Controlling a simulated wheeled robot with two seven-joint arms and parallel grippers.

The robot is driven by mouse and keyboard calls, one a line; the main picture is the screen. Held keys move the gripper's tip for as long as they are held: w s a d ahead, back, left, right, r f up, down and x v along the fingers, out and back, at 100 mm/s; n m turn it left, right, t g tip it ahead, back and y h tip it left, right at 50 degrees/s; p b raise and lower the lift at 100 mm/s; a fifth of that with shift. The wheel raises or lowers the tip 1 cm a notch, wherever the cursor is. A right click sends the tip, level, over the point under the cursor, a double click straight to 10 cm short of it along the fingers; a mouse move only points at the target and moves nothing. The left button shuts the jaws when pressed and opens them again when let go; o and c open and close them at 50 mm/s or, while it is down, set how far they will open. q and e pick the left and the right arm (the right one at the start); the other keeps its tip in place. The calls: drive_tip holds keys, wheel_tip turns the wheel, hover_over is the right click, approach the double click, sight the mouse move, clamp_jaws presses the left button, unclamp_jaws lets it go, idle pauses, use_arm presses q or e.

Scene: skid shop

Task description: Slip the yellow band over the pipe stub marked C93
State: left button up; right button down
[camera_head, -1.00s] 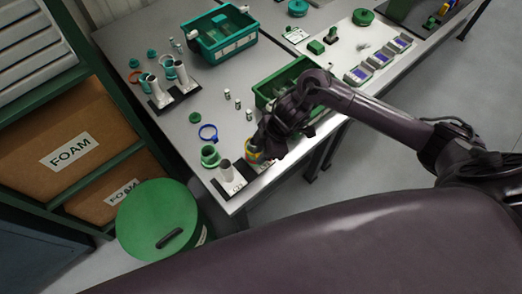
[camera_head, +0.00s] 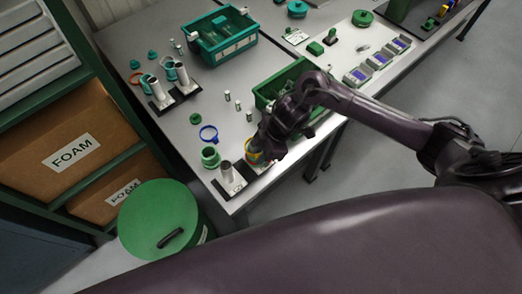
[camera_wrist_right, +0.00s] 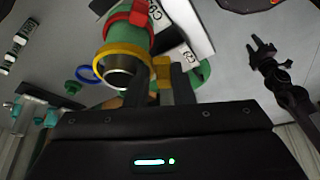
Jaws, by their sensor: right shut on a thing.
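My right gripper (camera_head: 262,150) is shut on the yellow band (camera_head: 253,155) at the front end of the table. In the right wrist view, the fingers (camera_wrist_right: 165,80) pinch the tab of the yellow band (camera_wrist_right: 122,50). Its ring lies at the open end of a pipe stub (camera_wrist_right: 120,72) carrying green and red pieces; I cannot tell whether it is around the end or just above it. Labels (camera_wrist_right: 194,56) beside the stub are rotated and only partly readable. Another dark gripper (camera_wrist_right: 262,50), apparently my left, shows with fingers apart.
A blue ring (camera_head: 208,133) and a green collar (camera_head: 210,157) lie left of the gripper. A green bin (camera_head: 268,92) stands close behind it. More stubs (camera_head: 182,75) and a teal bin (camera_head: 232,45) are farther back. A green drum (camera_head: 155,215) stands below the table edge.

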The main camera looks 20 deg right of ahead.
use_arm(q)
drive_tip(key=shift+r+p, duration=0.8)
drive_tip(key=shift+r, duration=0.05)
idle(2.6)
drive_tip(key=shift+r+p, duration=0.65)
drive_tip(key=shift+r+p, duration=0.7)
idle(3.2)
